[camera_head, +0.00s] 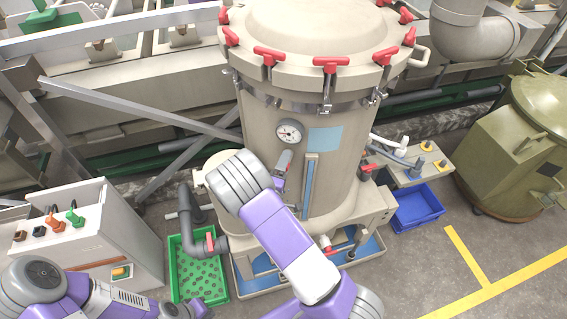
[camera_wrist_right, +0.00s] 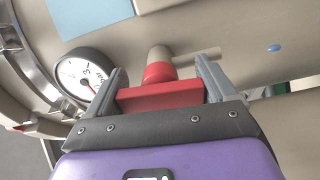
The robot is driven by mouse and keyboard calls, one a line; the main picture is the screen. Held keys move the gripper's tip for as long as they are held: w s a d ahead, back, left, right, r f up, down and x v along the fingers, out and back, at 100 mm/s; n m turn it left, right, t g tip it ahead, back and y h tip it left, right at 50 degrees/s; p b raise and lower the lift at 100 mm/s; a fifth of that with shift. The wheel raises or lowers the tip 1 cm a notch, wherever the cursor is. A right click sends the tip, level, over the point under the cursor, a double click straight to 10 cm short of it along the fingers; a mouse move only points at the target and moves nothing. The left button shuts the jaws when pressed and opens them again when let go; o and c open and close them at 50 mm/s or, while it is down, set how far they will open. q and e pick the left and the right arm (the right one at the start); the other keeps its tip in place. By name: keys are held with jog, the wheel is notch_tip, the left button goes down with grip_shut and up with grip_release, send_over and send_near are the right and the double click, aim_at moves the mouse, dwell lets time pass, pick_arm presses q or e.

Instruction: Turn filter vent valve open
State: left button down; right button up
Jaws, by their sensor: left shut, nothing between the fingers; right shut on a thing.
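The filter is a large beige tank (camera_head: 350,170) with red-handled clamps around its lid. In the right wrist view, the vent valve's red bar handle (camera_wrist_right: 160,97) lies crosswise between the fingers of my right gripper (camera_wrist_right: 161,76), which is shut on it. A red collar and a beige stub (camera_wrist_right: 160,56) are behind the handle. In the head view, my right gripper (camera_head: 284,163) is at the tank's front, just below the gauge, and the handle is hard to make out. My left gripper (camera_head: 187,308) is shut and empty at the bottom edge, well away from the tank.
A pressure gauge (camera_head: 289,132) is close above my right gripper. A grey pipe with a red handle (camera_head: 210,243) hangs over a green crate (camera_head: 174,262). A control box (camera_head: 130,240) stands at the left. A blue crate (camera_head: 432,207) is right of the tank.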

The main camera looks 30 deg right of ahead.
jog(key=shift+n, duration=0.5)
jog(key=shift+p, duration=0.3)
jog(key=o, duration=0.9)
jog(key=shift+c, duration=0.2)
jog(key=b+v, duration=0.1)
jog(key=v, duration=0.6)
jog(key=shift+s+a, duration=0.2)
